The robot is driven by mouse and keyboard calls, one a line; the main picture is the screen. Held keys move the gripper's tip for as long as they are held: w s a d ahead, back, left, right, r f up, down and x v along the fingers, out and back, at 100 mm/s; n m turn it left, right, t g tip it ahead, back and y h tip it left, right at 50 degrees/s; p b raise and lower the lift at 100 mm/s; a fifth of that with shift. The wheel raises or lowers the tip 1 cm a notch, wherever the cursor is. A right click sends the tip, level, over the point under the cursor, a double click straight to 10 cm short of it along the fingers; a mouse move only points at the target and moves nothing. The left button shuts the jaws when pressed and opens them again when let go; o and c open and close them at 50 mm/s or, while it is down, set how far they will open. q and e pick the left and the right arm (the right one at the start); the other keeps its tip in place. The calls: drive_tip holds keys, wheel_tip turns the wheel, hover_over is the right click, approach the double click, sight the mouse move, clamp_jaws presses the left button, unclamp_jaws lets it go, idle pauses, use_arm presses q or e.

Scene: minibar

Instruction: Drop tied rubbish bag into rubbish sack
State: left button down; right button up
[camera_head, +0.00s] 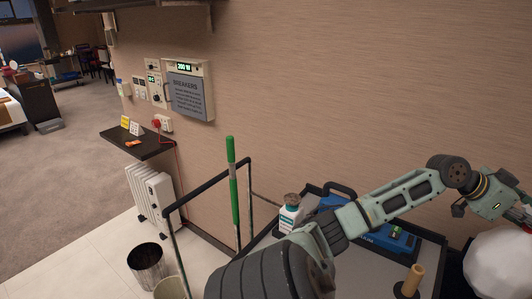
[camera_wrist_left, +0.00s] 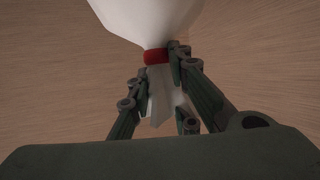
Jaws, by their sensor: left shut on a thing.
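The tied rubbish bag is white and bulging. It hangs at the lower right edge of the head view (camera_head: 497,265). In the left wrist view, the bag (camera_wrist_left: 146,18) has a red tie around its neck. My left gripper (camera_wrist_left: 160,65) is shut on the neck at the tie, with the white tail of the bag between the fingers. In the head view, my left arm reaches to the right and the gripper is mostly cut off by the edge. A dark shape (camera_head: 454,272) beside the bag may be the rubbish sack; its opening cannot be seen. My right gripper is not in view.
A cart tray holds a white bottle (camera_head: 290,216), a blue case (camera_head: 396,240) and a wooden-handled tool (camera_head: 412,280). A green pole (camera_head: 233,190) stands by the cart rail (camera_head: 205,186). A dark bin (camera_head: 147,263) stands on the floor at left. The wall is behind.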

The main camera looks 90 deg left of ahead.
use_arm(q)
drive_tip(key=shift+f, duration=0.25)
drive_tip(key=shift+r, duration=0.1)
drive_tip(key=c, duration=1.6)
unclamp_jaws()
drive_tip(key=shift+o, duration=0.3)
drive_tip(key=shift+s+f, duration=0.1)
drive_tip(key=shift+f, duration=0.1)
drive_tip(key=v, duration=1.2)
